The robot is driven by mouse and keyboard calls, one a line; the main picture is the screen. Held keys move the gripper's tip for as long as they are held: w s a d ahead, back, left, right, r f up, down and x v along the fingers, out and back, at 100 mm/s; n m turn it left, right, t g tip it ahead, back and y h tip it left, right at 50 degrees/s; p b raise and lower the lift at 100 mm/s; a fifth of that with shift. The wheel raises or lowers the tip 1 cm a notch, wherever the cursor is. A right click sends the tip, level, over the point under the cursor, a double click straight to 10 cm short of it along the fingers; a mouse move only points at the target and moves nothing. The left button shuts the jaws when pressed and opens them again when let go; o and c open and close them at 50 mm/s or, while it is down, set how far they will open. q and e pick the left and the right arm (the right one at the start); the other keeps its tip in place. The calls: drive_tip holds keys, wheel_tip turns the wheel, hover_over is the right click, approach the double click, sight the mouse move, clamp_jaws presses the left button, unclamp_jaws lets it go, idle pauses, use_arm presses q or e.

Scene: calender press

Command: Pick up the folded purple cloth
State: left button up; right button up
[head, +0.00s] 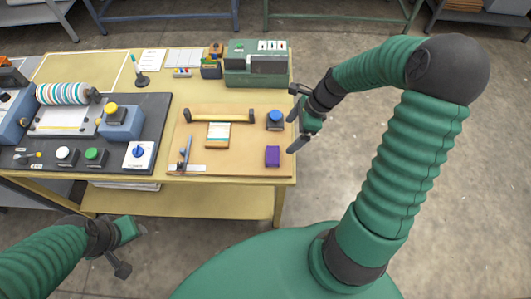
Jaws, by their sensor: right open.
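The folded purple cloth (272,156) is a small purple block shape. It lies on the tan board (189,142) near the board's right front corner. My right gripper (291,134) is open and empty, just right of and beyond the cloth, beside the table's right edge. It is apart from the cloth. My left gripper (126,247) is low at the front left, in front of the table and far from the cloth.
A blue-topped dark block (275,120) stands behind the cloth. A green machine (256,65) stands at the back. The calender press (68,110) fills the table's left side.

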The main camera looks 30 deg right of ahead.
hover_over(274, 154)
drive_tip(key=d, duration=0.2)
drive_tip(key=f, duration=0.7)
drive_tip(key=shift+s+f, duration=0.1)
drive_tip(key=shift+s, duration=0.1)
drive_tip(key=shift+f, duration=0.35)
drive_tip(key=x, duration=0.4)
drive_tip(key=shift+s, duration=0.4)
drive_tip(key=shift+w+a+f, duration=0.1)
drive_tip(key=shift+a+f, duration=0.05)
drive_tip(key=shift+f, duration=0.2)
drive_tip(key=shift+w+a, duration=0.1)
